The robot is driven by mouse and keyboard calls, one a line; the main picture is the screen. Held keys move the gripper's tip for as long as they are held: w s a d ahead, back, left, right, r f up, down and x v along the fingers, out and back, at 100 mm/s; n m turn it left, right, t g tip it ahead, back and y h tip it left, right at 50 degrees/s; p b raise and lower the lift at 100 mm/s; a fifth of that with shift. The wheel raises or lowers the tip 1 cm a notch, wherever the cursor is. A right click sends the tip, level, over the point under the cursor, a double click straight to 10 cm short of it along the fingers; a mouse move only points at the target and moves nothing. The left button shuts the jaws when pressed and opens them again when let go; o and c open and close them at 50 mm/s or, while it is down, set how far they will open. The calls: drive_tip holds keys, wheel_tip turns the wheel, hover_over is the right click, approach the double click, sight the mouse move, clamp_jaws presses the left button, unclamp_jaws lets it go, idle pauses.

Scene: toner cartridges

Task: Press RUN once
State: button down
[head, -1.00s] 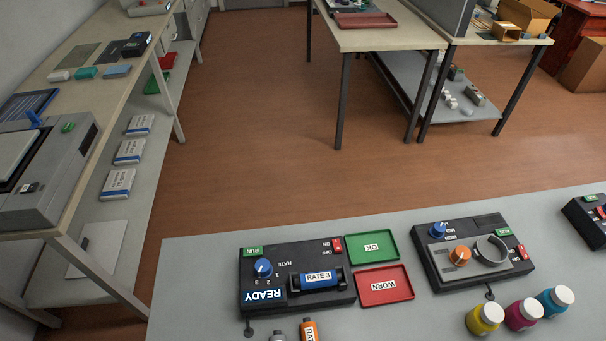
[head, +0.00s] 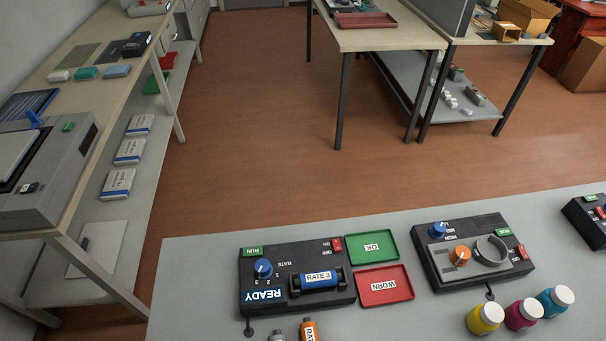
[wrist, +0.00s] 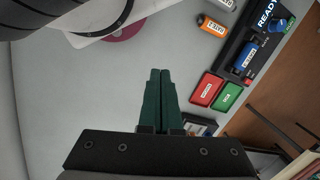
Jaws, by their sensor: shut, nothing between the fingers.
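The black tester (head: 245,278) stands on the grey table in the head view, with a green RUN button (head: 253,251) at its far left corner. Its display reads READY. A blue cartridge labelled RATE 3 (head: 319,279) lies in its cradle, beside a blue RATE knob (head: 263,267). A red ON/OFF switch (head: 337,244) is at the far right corner. In the wrist view my gripper (wrist: 160,72) is shut and empty, its dark green fingers together over the table, apart from the tester (wrist: 232,48) at upper right. The head view does not show my gripper.
A green OK tray (head: 372,247) and a red WORN tray (head: 384,286) sit right of the tester. A second device (head: 470,255) with its own green button is further right, with yellow, magenta and cyan bottles before it. An orange cartridge (head: 308,330) lies in front.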

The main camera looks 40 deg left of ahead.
drive_tip(key=w+a+r+n+h, duration=0.1)
drive_tip(key=w+a+n+h, duration=0.35)
drive_tip(key=w+n, duration=0.55)
drive_tip(key=n+t+y, duration=0.1)
drive_tip(key=n+t, duration=0.8)
drive_tip(key=n, duration=1.2)
hover_over(248, 253)
wheel_tip(248, 253, down, 8)
drive_tip(key=f, duration=0.1)
drive_tip(key=shift+s+r, duration=0.1)
drive_tip(key=shift+r, duration=0.2)
drive_tip(key=shift+f, duration=4.45)
